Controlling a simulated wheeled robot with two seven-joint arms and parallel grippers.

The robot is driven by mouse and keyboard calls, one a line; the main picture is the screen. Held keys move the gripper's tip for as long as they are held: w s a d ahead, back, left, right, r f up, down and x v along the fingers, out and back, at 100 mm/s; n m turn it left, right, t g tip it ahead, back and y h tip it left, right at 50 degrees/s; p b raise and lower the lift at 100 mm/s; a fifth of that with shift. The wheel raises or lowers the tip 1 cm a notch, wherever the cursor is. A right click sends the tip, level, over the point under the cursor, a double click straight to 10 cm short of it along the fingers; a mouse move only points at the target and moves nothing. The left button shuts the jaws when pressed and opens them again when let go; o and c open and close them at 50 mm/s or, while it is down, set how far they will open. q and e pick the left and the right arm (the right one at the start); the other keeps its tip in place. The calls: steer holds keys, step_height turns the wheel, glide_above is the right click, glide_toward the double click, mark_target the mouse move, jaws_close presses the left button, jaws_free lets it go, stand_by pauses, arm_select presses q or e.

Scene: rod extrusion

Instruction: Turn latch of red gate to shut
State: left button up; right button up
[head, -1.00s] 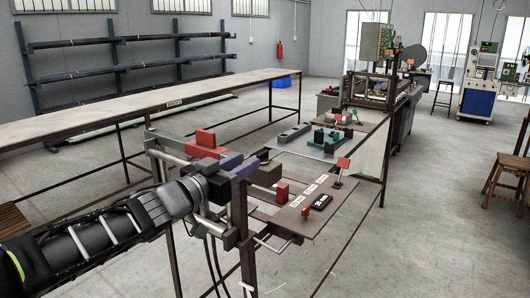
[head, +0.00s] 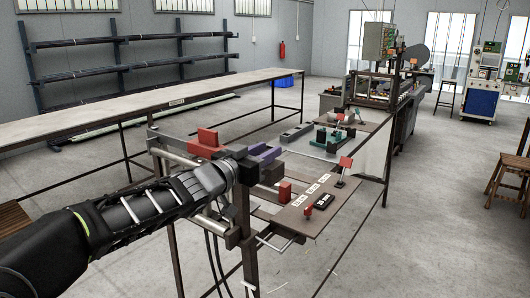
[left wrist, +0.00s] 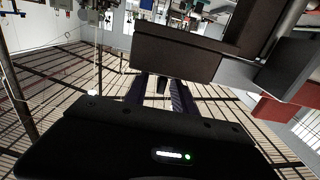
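A red block (head: 206,143) sits at the left end of the bench fixture. A smaller upright red piece (head: 285,191) stands at the fixture's near right part. I cannot tell for sure which red piece is the gate's latch. My left gripper (head: 267,154), with purple fingers, is right of the red block, above a dark brown block (head: 271,173). In the left wrist view, its two fingers (left wrist: 161,93) are apart. A dark block (left wrist: 175,55) is just beyond the fingertips, and a red part (left wrist: 265,110) lies to the right. Contact is unclear. My right gripper is out of view.
A plate (head: 310,206) with labels, a red knob (head: 308,211) and a red flag-like piece (head: 345,162) lies to the right. Teal and grey parts (head: 330,137) lie behind it. A long table (head: 150,102) runs behind my arm.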

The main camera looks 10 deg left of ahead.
arm_select(q)
steer(key=shift+c, duration=0.4)
jaws_close()
stand_by(0.9)
